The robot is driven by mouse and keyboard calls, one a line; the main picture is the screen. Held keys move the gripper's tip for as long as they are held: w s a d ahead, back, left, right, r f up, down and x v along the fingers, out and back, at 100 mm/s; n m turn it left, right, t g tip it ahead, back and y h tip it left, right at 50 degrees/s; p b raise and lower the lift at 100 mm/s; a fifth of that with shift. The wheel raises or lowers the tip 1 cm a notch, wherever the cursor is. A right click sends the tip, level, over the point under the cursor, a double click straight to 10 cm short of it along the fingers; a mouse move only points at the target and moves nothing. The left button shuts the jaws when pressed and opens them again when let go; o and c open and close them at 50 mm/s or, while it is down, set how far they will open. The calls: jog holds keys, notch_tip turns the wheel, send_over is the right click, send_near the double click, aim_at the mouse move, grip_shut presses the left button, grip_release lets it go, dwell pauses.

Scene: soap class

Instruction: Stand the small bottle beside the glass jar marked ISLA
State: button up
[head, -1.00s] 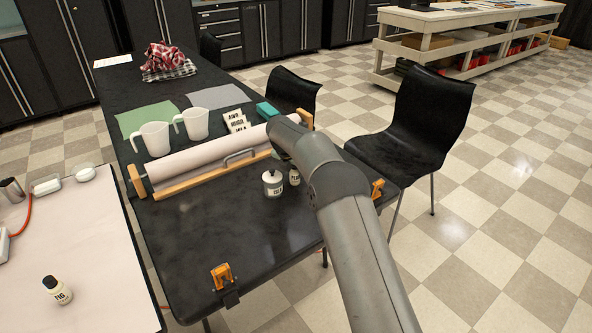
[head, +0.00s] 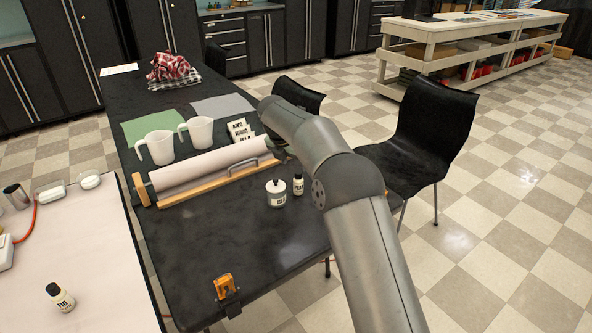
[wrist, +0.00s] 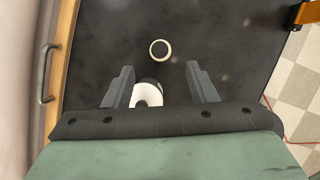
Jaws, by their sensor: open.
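A white jar (head: 276,195) with a dark knob on its lid stands upright on the black table; its label is too small to read surely. A small bottle (head: 298,186) with a black cap and pale label stands upright close beside it, on its right.
A roller on a wooden frame (head: 172,198) with a metal handle lies behind the jar. Another small bottle (head: 60,297) stands on the white table at left. An orange clamp (head: 225,287) grips the near table edge.

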jog(key=shift+v, duration=0.8)
jog(key=s+d+r+m+g, duration=0.1)
jog(key=s+d+r+m, duration=0.1)
jog(key=s+d+m, duration=0.7)
jog(key=s+d+r+m+g, duration=0.1)
jog(key=s+d+r+m, duration=0.2)
jog(key=s+d+m, duration=0.7)
jog(key=s+d+f+m, duration=0.1)
jog(key=s+m, duration=0.3)
jog(key=s, duration=0.5)
jog(key=s+d+f+m+g+y, duration=0.1)
jog(key=s+d+f+m, duration=0.1)
jog(key=s, duration=0.7)
jog(key=s+d+f+m+g+y, duration=0.1)
jog(key=s+f+m, duration=0.3)
jog(key=s, duration=0.5)
jog(key=shift+s+d+m, duration=0.25)
jog(key=shift+d+m, duration=0.35)
jog(key=shift+m, duration=0.3)
